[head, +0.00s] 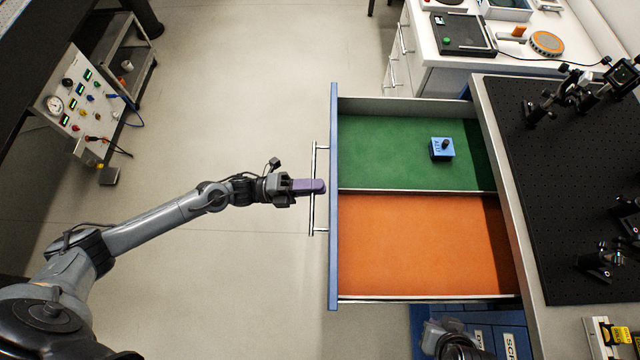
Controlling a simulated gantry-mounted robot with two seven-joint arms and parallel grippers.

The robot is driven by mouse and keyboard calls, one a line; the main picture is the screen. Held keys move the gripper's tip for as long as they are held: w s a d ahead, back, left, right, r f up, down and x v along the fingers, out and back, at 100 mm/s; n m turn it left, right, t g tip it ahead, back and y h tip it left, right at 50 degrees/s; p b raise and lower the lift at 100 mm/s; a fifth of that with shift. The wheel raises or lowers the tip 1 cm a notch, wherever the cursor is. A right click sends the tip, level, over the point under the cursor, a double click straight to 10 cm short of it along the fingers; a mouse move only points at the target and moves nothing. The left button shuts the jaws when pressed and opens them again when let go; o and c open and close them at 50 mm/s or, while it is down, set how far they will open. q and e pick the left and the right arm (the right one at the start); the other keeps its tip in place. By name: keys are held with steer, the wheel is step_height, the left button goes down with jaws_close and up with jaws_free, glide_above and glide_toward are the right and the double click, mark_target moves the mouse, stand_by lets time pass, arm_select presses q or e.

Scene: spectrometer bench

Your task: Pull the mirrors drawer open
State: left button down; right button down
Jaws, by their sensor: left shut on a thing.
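A wide drawer with a blue front (334,270) stands well out from the bench on the right. No label on its front can be read from above. Inside, it has a green-lined compartment (385,150) at the top and an orange-lined compartment (420,245) below, with a thin divider between. A small blue block (441,149) with a dark knob sits in the green compartment. My left gripper (314,187) is shut on the drawer's metal bar handle (314,215), near its middle. The purple fingers hide that part of the bar. My right gripper's fingers do not show.
The bench's black perforated board (550,190) carries several optic mounts on the right. A white counter (455,60) stands at the top right. Blue drawer fronts (510,342) show below the open drawer. An instrument panel (75,105) is at the left. The floor between is clear.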

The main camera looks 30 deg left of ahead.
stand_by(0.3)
arm_select(q)
steer(key=c, duration=1.2)
jaws_free()
steer(key=shift+c, duration=0.2)
steer(key=shift+a, duration=0.1)
steer(key=v, duration=1)
steer(key=shift+s+a, duration=0.2)
steer(key=shift+a, duration=0.1)
steer(key=shift+f, duration=0.1)
